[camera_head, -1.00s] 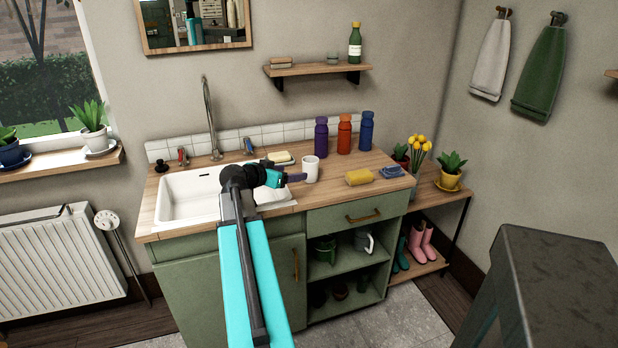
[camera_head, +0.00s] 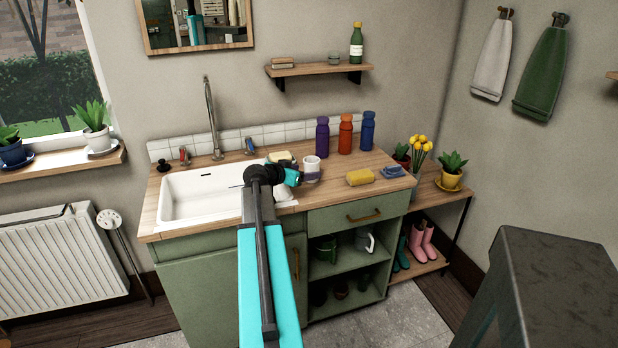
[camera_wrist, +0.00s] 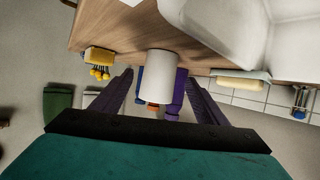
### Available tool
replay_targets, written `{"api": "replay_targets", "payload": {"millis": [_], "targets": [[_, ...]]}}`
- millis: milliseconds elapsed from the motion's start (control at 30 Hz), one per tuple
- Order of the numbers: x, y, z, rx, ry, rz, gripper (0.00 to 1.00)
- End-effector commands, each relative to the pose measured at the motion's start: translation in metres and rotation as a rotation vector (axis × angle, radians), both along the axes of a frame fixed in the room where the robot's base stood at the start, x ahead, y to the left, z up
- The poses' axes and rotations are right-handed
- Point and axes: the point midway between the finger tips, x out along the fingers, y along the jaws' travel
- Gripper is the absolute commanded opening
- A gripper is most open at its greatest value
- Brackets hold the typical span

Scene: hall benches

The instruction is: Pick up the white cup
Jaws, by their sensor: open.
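The white cup (camera_head: 311,161) stands upright on the wooden counter (camera_head: 332,176), just right of the sink. My gripper (camera_head: 309,172) is at the cup, reaching in from the left in the head view, with a finger across the cup's front. In the wrist view, which is upside down, the cup (camera_wrist: 158,72) is between the two spread purple fingers of my gripper (camera_wrist: 160,82). A gap shows on each side of the cup, so the jaws are open and not holding it.
A yellow sponge (camera_head: 359,177) and a blue cloth (camera_head: 392,172) lie right of the cup. Purple (camera_head: 322,138), orange (camera_head: 345,134) and blue (camera_head: 367,132) bottles stand behind it. The white sink (camera_head: 200,195) is on the left, with a tall faucet (camera_head: 212,115).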

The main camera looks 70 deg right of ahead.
Motion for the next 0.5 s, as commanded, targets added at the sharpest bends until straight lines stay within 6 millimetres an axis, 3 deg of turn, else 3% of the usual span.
{"api": "replay_targets", "payload": {"millis": [167,500], "targets": [[-0.002,-0.006,-0.001,0.001,0.001,-0.002,0.67],[-0.013,-0.039,-0.013,0.001,0.001,-0.003,0.67]]}}
